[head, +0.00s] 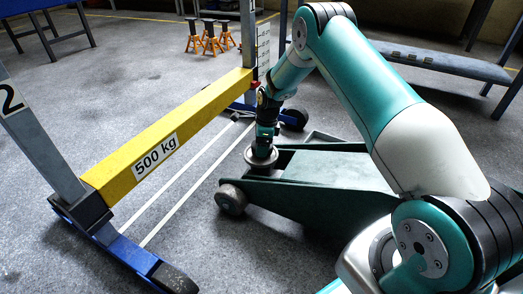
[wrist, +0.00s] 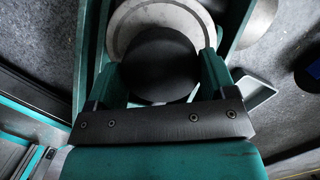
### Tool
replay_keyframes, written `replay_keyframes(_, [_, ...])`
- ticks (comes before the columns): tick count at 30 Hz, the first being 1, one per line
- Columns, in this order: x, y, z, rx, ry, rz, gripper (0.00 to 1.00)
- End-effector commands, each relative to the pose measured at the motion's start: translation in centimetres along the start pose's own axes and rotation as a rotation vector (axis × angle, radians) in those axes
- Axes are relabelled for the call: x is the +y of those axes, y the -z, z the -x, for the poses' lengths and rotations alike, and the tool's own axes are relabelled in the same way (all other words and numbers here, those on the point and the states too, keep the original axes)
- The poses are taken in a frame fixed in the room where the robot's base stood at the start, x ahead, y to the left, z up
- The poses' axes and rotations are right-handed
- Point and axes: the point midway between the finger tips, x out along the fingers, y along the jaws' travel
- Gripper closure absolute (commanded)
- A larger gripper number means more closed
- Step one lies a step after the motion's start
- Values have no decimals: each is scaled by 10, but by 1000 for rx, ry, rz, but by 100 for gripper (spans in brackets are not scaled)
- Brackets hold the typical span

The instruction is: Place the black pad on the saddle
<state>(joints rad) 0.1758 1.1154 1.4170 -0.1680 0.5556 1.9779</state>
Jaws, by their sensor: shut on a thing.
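The green trolley jack (head: 310,200) stands on the floor, with its round grey saddle (head: 262,160) at its front end. My gripper (head: 266,135) points down just over the saddle. In the wrist view my gripper (wrist: 160,72) is shut on the round black pad (wrist: 155,65), one finger on each side. The pad covers much of the pale saddle disc (wrist: 128,22), whose rim shows beyond and to both sides of it. The pad looks off centre, toward the picture's bottom. I cannot tell whether the pad touches the saddle.
A yellow crane beam (head: 170,130) marked "500 kg" runs left of the jack, on blue wheeled legs (head: 130,255). Several orange jack stands (head: 210,40) stand at the back. A bench (head: 440,62) is at the back right. Open floor lies at the left.

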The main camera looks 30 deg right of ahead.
Motion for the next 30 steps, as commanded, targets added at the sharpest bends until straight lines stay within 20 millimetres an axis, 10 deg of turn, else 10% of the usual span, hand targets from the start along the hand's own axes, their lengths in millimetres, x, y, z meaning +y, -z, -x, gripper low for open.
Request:
replay_keyframes(12, [0, 2, -11, 0, 0, 0, 56])
replay_keyframes(13, [0, 2, -11, 0, 0, 0, 16])
replay_keyframes(15, [0, 2, -11, 0, 0, 0, 0])
replay_keyframes(23, [0, 1, -8, 0, 1, 0, 0])
replay_keyframes(30, [0, 0, 35, 0, 2, -1, 0])
